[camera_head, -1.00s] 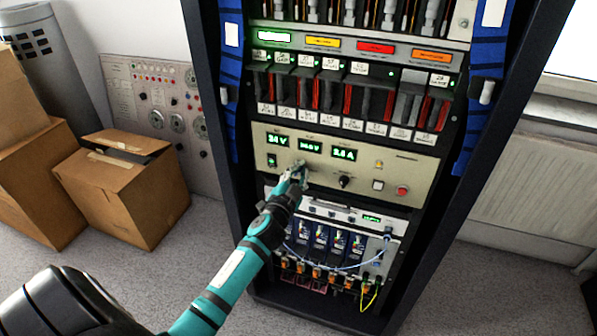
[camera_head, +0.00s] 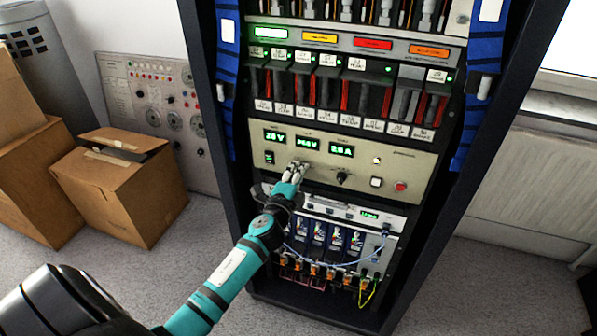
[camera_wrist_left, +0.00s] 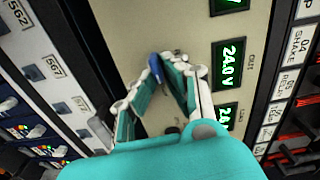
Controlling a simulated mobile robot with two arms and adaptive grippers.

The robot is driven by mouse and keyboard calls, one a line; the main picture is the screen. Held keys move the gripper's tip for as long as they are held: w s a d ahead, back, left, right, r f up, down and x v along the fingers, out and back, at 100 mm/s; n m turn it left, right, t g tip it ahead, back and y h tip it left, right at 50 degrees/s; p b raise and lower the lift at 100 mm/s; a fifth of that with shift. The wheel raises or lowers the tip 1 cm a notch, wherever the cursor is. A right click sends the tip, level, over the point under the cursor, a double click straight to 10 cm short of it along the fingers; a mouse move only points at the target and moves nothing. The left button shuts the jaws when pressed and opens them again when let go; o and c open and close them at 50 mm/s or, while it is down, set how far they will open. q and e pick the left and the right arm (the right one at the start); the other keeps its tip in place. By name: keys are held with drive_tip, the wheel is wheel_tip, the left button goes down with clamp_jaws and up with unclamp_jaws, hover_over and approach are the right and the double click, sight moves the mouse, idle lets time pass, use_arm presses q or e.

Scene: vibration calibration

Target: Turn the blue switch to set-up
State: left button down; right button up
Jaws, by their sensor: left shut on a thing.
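The blue switch (camera_wrist_left: 155,68) shows in the left wrist view as a small blue piece between my left fingertips, on a beige panel. My left gripper (camera_head: 295,168) is at this beige control panel (camera_head: 400,165) in the head view, just below its green displays. It is shut on the blue switch; the fingertips (camera_wrist_left: 164,66) close in around it in the left wrist view. The fingers hide most of the switch and any position labels, so I cannot tell its setting. My right gripper is not in view.
A black knob (camera_head: 342,177), a pale square button (camera_head: 376,182) and a red button (camera_head: 400,187) sit right of the gripper. Below is a module row with a blue cable (camera_head: 350,267). Cardboard boxes (camera_head: 115,195) stand on the floor at left.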

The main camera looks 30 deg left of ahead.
use_arm(q)
drive_tip(key=shift+f+m, duration=0.15)
drive_tip(key=shift+m, duration=0.25)
drive_tip(key=c, duration=1.4)
unclamp_jaws()
drive_tip(key=v, duration=1.2)
drive_tip(key=shift+d, duration=0.1)
